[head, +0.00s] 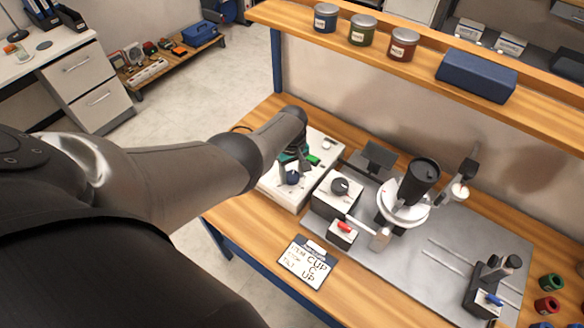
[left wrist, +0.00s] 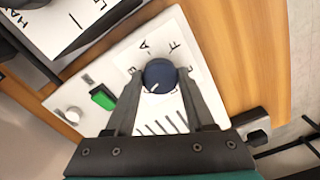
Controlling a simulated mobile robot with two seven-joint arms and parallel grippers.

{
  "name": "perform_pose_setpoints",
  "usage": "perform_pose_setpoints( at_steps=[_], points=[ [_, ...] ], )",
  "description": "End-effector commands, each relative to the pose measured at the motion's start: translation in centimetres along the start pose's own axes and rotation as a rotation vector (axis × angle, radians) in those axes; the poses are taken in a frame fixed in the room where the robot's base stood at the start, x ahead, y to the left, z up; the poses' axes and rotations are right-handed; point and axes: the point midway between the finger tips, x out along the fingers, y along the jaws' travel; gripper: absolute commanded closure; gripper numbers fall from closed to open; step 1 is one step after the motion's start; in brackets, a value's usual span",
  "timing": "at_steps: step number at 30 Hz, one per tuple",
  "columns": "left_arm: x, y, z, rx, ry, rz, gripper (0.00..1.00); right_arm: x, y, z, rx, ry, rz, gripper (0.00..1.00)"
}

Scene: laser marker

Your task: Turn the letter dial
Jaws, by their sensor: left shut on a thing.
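The letter dial is a dark blue round knob (left wrist: 159,76) on a white control panel (left wrist: 70,98). Letters such as A, B and F are printed around it, and a short white mark shows on the knob. In the left wrist view the fingers of my left gripper (left wrist: 160,84) are on both sides of the knob, shut on it. In the head view the dial (head: 292,178) sits on the white box (head: 272,190), with my left gripper just above it and my arm hiding part of the box. My right gripper is not in view.
Right of the box stand a unit with a black knob (head: 340,186), a red-handled switch (head: 344,227) and a marking machine (head: 405,195). A written card (head: 307,262) lies in front.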

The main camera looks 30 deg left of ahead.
Motion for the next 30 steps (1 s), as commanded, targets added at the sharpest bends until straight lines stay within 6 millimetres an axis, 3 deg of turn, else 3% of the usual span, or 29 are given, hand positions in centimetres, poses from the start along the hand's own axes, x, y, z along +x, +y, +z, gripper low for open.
perform_pose_setpoints(
  at_steps=[12, 28, 29, 30],
  points=[
    [-0.12, 0.09, -0.17, -0.175, 0.004, 0.003, 1.0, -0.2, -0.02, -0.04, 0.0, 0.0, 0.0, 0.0],
    [-0.13, 0.05, -0.23, -0.195, 0.005, 0.002, 1.0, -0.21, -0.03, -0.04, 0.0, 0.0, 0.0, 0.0],
    [-0.13, 0.05, -0.23, -0.194, 0.005, 0.002, 0.43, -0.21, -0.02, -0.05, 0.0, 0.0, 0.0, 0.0],
    [-0.12, 0.05, -0.22, -0.194, 0.005, 0.002, 0.38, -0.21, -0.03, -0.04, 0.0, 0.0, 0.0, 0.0]
  ],
)
